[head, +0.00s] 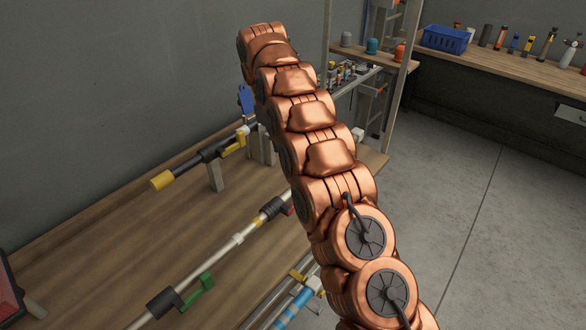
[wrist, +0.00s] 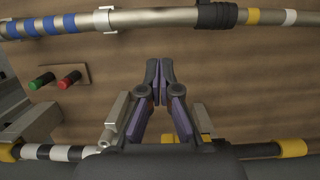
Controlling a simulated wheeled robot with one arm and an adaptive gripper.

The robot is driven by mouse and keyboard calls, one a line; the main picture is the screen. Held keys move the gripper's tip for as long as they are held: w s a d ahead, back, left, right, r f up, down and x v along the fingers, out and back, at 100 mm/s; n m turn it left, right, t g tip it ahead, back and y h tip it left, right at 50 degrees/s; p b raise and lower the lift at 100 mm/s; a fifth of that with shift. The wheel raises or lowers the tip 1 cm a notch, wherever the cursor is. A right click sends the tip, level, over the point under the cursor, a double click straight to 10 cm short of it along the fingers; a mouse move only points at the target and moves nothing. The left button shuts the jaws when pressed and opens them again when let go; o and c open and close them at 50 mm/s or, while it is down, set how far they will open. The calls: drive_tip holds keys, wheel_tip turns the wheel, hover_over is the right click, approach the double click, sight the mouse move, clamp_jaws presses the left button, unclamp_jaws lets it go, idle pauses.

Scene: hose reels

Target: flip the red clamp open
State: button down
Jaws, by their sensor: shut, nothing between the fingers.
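My gripper (wrist: 160,64) is in the middle of the wrist view, over bare brown wood. Its two dark and purple fingers are closed together at the tips, with nothing between them. No red clamp is plainly visible in the wrist view. In the head view a small red part (head: 291,208) shows by the black coupling (head: 273,208) on the silver pipe (head: 208,263). My copper arm hides most of it, so I cannot tell whether it is the clamp or how it stands. My gripper is not visible in the head view.
In the wrist view a banded pipe (wrist: 160,22) crosses the top. A red knob (wrist: 69,80) and a green knob (wrist: 42,81) sit on a small block at left. In the head view a green lever (head: 198,291) and a yellow-ended pipe (head: 190,168) are on the bench.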

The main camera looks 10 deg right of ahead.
drive_tip(key=b+x, duration=0.1)
drive_tip(key=x, duration=0.2)
drive_tip(key=s+b+x, duration=0.1)
drive_tip(key=x, duration=0.2)
drive_tip(key=d+b+x, duration=0.1)
drive_tip(key=x, duration=0.3)
drive_tip(key=shift+s+d+r, duration=0.1)
drive_tip(key=shift+s+r, duration=0.1)
drive_tip(key=shift+s+d+f+p, duration=0.1)
drive_tip(key=shift+s+d+p, duration=0.1)
drive_tip(key=shift+s+d, duration=0.2)
drive_tip(key=shift+s+d+f+p, duration=0.15)
drive_tip(key=shift+s+d, duration=0.1)
drive_tip(key=shift+s, duration=0.3)
drive_tip(key=shift+d+r, duration=0.1)
